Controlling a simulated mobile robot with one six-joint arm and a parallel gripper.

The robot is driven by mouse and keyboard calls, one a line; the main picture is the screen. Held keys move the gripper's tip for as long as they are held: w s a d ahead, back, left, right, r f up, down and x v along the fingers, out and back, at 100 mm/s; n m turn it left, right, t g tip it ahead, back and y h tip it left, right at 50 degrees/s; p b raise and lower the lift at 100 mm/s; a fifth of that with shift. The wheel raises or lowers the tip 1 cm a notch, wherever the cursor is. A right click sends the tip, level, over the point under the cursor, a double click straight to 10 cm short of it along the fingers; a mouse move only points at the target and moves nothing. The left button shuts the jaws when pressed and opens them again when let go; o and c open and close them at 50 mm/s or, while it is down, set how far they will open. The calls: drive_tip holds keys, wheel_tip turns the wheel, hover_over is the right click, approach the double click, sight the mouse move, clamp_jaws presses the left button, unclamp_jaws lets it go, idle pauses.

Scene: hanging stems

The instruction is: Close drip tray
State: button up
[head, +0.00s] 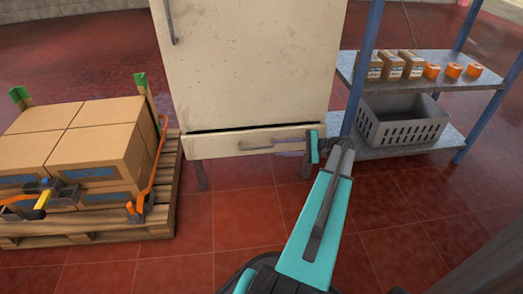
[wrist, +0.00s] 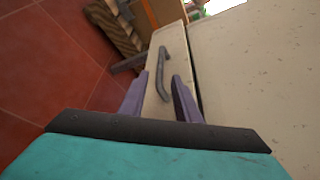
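The drip tray (head: 222,144) is a cream drawer low on the tall cream cabinet (head: 250,60), with a dark gap along its top edge; it appears to stand slightly out. Its front also shows in the wrist view (wrist: 172,42). A grey bar handle (head: 262,147) is on the tray front; in the wrist view the handle (wrist: 163,70) lies ahead, between the finger lines. My gripper (head: 286,148) is at the tray's right end, low and close to the front. In the wrist view its purple fingers (wrist: 160,78) are apart, and contact with the handle cannot be told.
A wooden pallet (head: 90,238) with cardboard boxes (head: 105,150) and orange straps stands left of the cabinet. A blue-posted shelf (head: 400,160) with a grey crate (head: 405,122) and small boxes stands right. Red tile floor (head: 235,215) is clear in front of the tray.

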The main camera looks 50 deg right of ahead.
sight(265, 148)
drive_tip(key=b+x, duration=0.2)
drive_tip(key=x, duration=0.5)
drive_tip(key=shift+w+a+f+b, duration=0.15)
drive_tip(key=shift+b, duration=0.2)
drive_tip(key=shift+b+x, duration=0.3)
drive_tip(key=shift+x, duration=0.6)
clamp_jaws()
